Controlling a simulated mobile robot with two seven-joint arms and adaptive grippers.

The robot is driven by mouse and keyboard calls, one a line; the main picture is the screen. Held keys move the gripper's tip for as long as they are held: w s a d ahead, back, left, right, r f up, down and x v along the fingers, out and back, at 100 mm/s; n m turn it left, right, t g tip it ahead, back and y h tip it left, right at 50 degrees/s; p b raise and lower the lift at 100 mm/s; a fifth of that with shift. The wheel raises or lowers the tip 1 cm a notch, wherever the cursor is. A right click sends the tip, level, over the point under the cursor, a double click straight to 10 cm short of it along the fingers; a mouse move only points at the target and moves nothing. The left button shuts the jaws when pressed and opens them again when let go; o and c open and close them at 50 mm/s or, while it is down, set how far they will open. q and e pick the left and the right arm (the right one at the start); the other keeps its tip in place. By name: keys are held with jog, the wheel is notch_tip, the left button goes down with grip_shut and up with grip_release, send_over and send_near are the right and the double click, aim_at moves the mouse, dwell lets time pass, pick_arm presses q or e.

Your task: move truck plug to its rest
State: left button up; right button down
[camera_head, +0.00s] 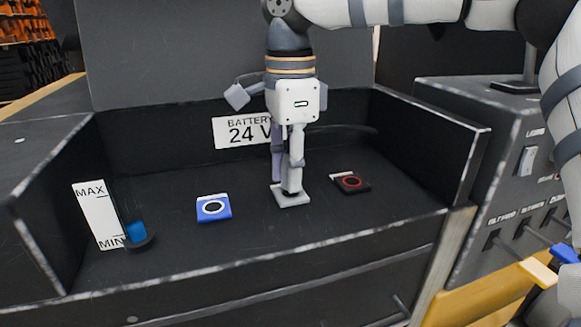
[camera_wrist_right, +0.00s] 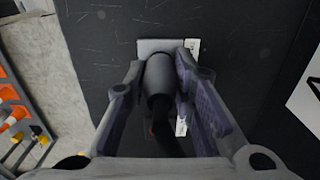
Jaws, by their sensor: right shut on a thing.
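My right gripper (camera_head: 288,182) points straight down inside the black battery bay. It is shut on the truck plug (camera_wrist_right: 158,75), a grey cylinder with a dark lower part, seen between the fingers in the right wrist view. The plug stands at a pale square plate (camera_head: 292,199) on the bay floor, which also shows in the right wrist view (camera_wrist_right: 146,46). I cannot tell whether the plug is seated on this plate or just above it. In the head view the fingers hide most of the plug. My left gripper is not in view.
A blue block with a ringed terminal (camera_head: 213,209) lies left of the plate, and a dark one with a red ring (camera_head: 351,183) lies right. A MAX/MIN gauge (camera_head: 99,214) and a blue-filled cup (camera_head: 138,234) stand left. A switch cabinet (camera_head: 478,200) is at right.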

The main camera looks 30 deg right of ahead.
jog(key=shift+f, duration=0.6)
dwell(0.5)
jog(key=c, duration=1.3)
grip_release()
notch_tip(320, 180, up, 12)
